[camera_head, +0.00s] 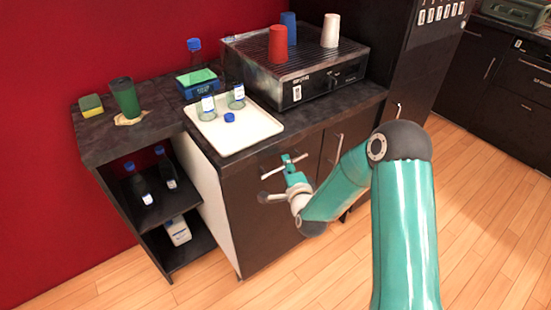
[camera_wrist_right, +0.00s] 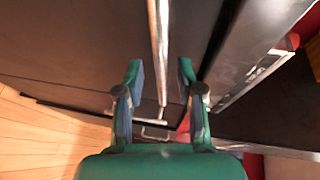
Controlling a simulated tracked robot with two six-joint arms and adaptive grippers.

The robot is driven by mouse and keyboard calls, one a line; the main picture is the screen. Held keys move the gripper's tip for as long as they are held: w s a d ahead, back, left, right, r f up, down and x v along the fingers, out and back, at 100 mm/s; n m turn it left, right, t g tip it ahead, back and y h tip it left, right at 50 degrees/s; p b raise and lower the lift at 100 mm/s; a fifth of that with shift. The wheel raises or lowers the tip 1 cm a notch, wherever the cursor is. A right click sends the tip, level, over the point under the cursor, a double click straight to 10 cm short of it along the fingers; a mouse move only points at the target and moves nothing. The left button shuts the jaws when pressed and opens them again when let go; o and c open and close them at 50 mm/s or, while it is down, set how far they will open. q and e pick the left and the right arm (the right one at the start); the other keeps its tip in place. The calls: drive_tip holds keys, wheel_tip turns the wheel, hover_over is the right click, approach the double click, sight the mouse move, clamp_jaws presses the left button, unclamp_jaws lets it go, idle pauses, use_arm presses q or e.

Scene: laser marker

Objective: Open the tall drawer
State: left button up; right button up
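The tall drawer is the dark front panel (camera_head: 262,232) at the left end of the counter unit. A silver bar handle (camera_head: 269,174) runs across its upper part. My right gripper (camera_head: 290,162) is at this handle. In the wrist view my right gripper (camera_wrist_right: 160,77) is open, with one teal finger on each side of the handle bar (camera_wrist_right: 158,45). Gaps show between bar and fingers, and the exact depth is hard to tell. The drawer looks shut. My left gripper is in neither view.
A door with a vertical handle (camera_head: 338,148) is right of the drawer. Above are a white tray (camera_head: 262,128) with bottles and a dark machine (camera_head: 345,72) bearing cups. An open shelf (camera_head: 180,205) stands left. Wooden floor (camera_head: 490,240) in front is clear.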

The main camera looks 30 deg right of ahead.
drive_tip(key=shift+w+f, duration=0.1)
drive_tip(key=shift+w, duration=0.3)
drive_tip(key=shift+a, duration=0.1)
clamp_jaws()
